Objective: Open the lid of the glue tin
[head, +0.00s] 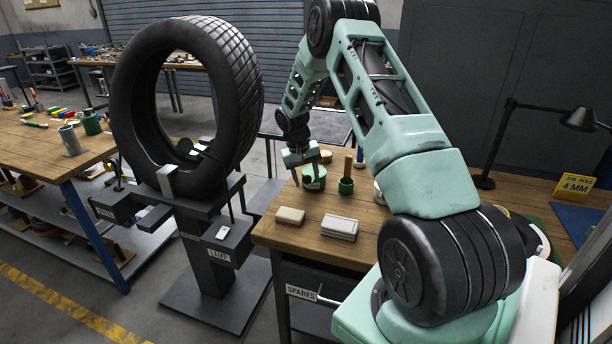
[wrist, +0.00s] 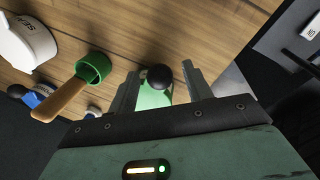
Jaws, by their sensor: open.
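The green glue tin (head: 314,178) with a pale label stands on the wooden bench, below and beside my gripper (head: 301,158). In the wrist view, a round black knob (wrist: 160,77) lies between the two fingers of my gripper (wrist: 161,80), with the tin's green surface (wrist: 152,98) behind it. The fingers are apart, with a gap on each side of the knob, and hold nothing. My gripper's body hides the tin's lower part in the wrist view. The lid looks down on the tin, but its edge is hard to see.
A green pot (head: 346,187) with a wooden handle (wrist: 62,98) stands right of the tin. Nearer are a red-and-cream block (head: 290,216) and a grey stack (head: 340,228). A large tyre (head: 225,90) stands upright on a stand to the left. A white container (wrist: 25,42) shows in the wrist view.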

